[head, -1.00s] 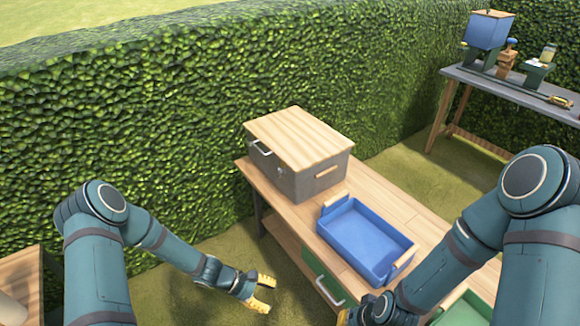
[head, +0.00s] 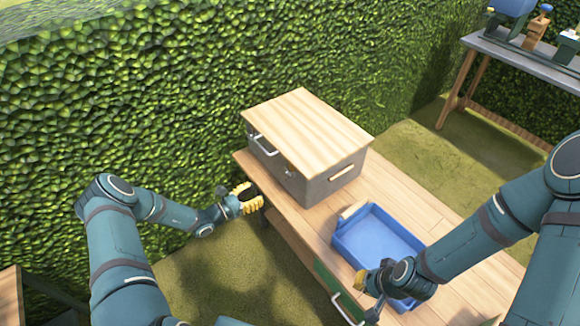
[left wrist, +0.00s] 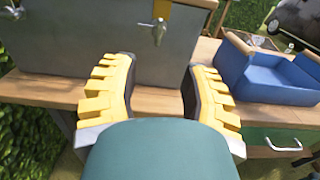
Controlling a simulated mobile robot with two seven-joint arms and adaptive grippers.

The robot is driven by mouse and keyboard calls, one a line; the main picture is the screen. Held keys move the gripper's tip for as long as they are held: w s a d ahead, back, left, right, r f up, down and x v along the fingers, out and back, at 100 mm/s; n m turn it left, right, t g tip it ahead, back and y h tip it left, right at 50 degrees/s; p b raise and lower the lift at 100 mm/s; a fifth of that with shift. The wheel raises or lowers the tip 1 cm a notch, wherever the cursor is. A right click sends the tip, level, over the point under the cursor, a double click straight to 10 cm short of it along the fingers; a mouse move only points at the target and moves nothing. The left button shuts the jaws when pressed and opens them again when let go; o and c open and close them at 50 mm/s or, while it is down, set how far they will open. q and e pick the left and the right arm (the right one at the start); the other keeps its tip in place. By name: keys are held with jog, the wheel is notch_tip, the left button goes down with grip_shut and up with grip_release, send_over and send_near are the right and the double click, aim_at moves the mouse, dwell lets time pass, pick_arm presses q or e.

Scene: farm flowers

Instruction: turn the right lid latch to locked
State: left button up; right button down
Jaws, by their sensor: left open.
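A grey box with a pale wooden lid (head: 308,130) stands on the wooden table. The left wrist view shows its grey front wall (left wrist: 90,45) with a metal latch (left wrist: 159,32) hanging below a yellow piece. Another metal latch (left wrist: 14,11) shows at the far left. My left gripper (head: 250,197) is open and empty in front of the box, apart from it. In the left wrist view its yellow fingers (left wrist: 162,75) are spread, with the right-hand latch above and between their tips. My right gripper (head: 366,284) is by the blue tray's near side; its jaws are unclear.
A blue tray (head: 380,240) with wooden handles sits on the table (head: 420,215), right of the box. A green drawer with a pale handle (left wrist: 284,144) is under the tabletop. A hedge rises behind. A second table (head: 520,70) with tools stands at the back right.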

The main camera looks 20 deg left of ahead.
aim_at(287, 181)
pick_arm(q)
jog(key=b+x, duration=0.1)
jog(key=x, duration=1.2)
jog(key=shift+w+d+r, duration=0.1)
jog(key=shift+w+d, duration=0.1)
jog(key=shift+w, duration=0.1)
grip_shut()
